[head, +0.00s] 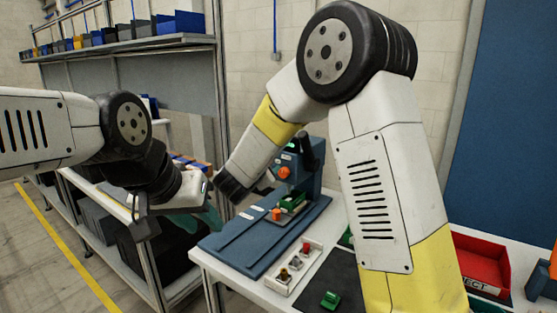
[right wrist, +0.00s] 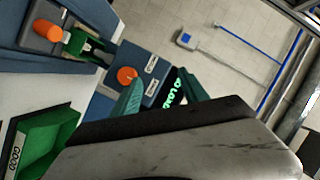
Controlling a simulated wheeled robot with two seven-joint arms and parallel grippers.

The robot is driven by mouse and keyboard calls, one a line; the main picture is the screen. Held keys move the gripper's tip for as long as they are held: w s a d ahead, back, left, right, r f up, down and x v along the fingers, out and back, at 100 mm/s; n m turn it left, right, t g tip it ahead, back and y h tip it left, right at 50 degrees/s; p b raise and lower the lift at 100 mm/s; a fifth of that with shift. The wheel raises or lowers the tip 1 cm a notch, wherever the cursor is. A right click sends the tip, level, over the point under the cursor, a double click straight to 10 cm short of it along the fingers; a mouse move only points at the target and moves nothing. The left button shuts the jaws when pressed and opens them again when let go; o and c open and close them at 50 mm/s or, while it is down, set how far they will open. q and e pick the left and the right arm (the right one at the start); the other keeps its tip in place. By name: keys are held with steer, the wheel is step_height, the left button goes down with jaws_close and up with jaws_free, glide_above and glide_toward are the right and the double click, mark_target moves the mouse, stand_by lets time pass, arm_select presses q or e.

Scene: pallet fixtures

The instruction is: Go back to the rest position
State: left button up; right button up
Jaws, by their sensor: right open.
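My left gripper (head: 207,218) hangs at the left, beside the shelving and left of the table; its teal fingers are partly hidden and their opening is unclear. My right arm reaches across the table from the right. In the head view, its fingers are not clear. In the right wrist view, my right gripper (right wrist: 163,96) shows two teal fingertips apart with nothing between them. They are in front of the blue fixture (head: 310,173) with orange knobs. A green part (head: 292,203) sits in that fixture.
The white table (head: 212,262) holds a button box (head: 293,268), a dark mat (head: 345,272) with a green piece (head: 330,299), and a red bin (head: 482,262) at right. A green bin (right wrist: 42,142) shows in the right wrist view. Shelving (head: 150,45) stands at left.

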steer(key=s+d+r+n+g+y, duration=0.3)
steer(key=s+d+r+n+y, duration=0.2)
steer(key=s+r+n+y, duration=0.5)
steer(key=s+d+f+n+g+h, duration=0.1)
steer(key=s+d, duration=0.3)
steer(key=s, duration=0.4)
steer(key=s+d+f+n+g+h, duration=0.1)
steer(key=s+d+f+g, duration=0.2)
steer(key=s, duration=0.4)
steer(key=s+d+f+n+g+h, duration=0.1)
steer(key=s+d+f+g+h, duration=0.1)
steer(key=s+d+f, duration=0.2)
steer(key=s+d, duration=0.2)
steer(key=s, duration=0.2)
steer(key=shift+s+f+n, duration=0.25)
steer(key=shift+s+n, duration=0.05)
